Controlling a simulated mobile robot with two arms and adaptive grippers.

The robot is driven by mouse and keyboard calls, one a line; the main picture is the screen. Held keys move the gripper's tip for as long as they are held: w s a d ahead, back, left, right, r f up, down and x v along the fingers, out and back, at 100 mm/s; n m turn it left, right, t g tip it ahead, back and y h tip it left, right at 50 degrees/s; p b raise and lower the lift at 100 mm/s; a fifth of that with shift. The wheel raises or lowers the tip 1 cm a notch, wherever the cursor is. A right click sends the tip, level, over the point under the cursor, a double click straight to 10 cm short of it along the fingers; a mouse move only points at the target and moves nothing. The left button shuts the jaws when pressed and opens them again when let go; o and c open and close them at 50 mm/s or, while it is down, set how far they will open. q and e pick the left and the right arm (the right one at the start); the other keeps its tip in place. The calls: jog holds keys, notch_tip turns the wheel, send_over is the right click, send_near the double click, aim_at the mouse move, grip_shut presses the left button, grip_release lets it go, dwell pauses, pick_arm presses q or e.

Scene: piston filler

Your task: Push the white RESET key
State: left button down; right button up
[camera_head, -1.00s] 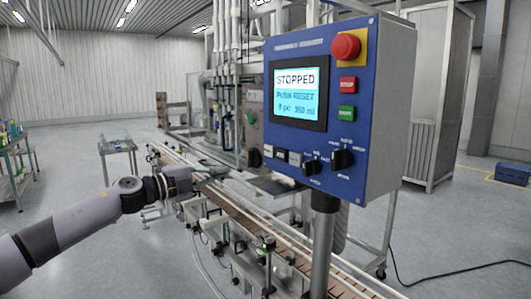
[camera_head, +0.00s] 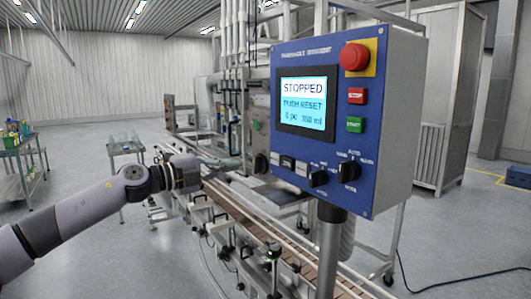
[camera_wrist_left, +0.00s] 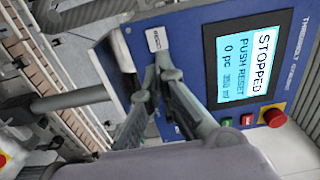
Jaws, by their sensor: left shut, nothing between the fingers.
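The blue control panel (camera_head: 325,165) carries a lit screen (camera_head: 303,104) reading STOPPED and PUSH RESET. Along its lower left edge sit small keys: a dark key (camera_head: 288,162) with a white key (camera_head: 301,169) to its right. The lettering is too small to read in the head view. My left gripper (camera_head: 228,164) is shut and empty, left of the panel. In the left wrist view its fingertips (camera_wrist_left: 164,66) meet in front of the panel's key area. One white key (camera_wrist_left: 153,40) shows just above the fingertips; the fingers cover part of the panel. My right gripper is not in view.
Right of the screen are a red mushroom button (camera_head: 354,57), a red key (camera_head: 357,96) and a green key (camera_head: 355,125). Two black knobs (camera_head: 348,171) sit below. The conveyor (camera_head: 255,230) runs under the panel and beside my left arm.

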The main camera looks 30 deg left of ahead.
aim_at(274, 157)
pick_arm(q)
jog(key=p+x, duration=0.5)
jog(key=x, duration=0.5)
jog(key=shift+w+r+p, duration=0.15)
jog(key=shift+p, duration=0.15)
jog(key=shift+w+d, duration=0.2)
jog(key=shift+w, duration=0.3)
